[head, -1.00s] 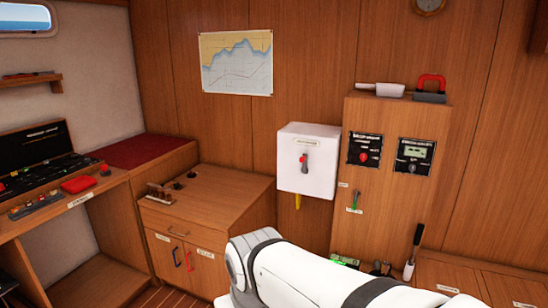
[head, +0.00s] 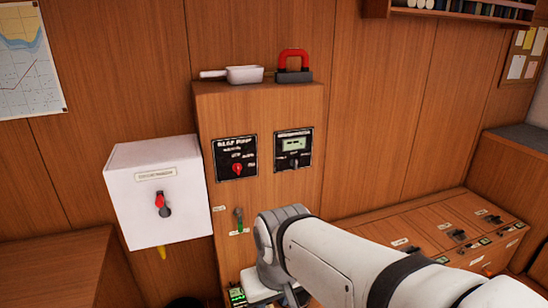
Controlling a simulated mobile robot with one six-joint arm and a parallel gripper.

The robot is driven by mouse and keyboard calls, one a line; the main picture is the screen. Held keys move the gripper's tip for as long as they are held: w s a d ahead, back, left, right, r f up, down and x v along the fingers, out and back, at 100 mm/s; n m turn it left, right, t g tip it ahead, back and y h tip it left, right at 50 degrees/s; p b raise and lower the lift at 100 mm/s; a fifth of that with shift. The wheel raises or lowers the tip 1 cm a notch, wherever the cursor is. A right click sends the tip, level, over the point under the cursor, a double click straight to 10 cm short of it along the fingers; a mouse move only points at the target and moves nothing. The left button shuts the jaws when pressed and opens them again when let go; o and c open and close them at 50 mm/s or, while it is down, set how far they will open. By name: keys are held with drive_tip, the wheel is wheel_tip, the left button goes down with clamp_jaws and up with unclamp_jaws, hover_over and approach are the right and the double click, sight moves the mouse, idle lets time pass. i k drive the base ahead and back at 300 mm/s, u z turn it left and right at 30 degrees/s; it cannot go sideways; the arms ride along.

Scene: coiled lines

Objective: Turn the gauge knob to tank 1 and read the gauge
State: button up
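The gauge panel (head: 293,149) is a black plate with a small pale display, on the upper right of the wooden cabinet front. A small knob (head: 294,163) sits below the display. The display's reading and the tank labels are too small to read, and I cannot tell which mark the knob points to. My arm reaches in from the lower right and bends down in front of the cabinet, below the panel and apart from it. My gripper's fingers do not show.
Left of the gauge is a bilge pump panel (head: 235,158) with a red knob. A white box (head: 158,195) with a red-tipped switch hangs further left. A green lever (head: 239,219) sits below. A white scoop (head: 240,74) and red-handled block (head: 294,67) lie on top. Low lockers (head: 440,235) stand right.

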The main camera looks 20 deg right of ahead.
sight(293, 162)
drive_tip(key=z, duration=0.3)
drive_tip(key=i, duration=0.6)
drive_tip(key=z, duration=0.3)
drive_tip(key=k, duration=0.85)
drive_tip(key=z, duration=0.2)
drive_tip(key=i, duration=0.85)
drive_tip(key=u, duration=0.1)
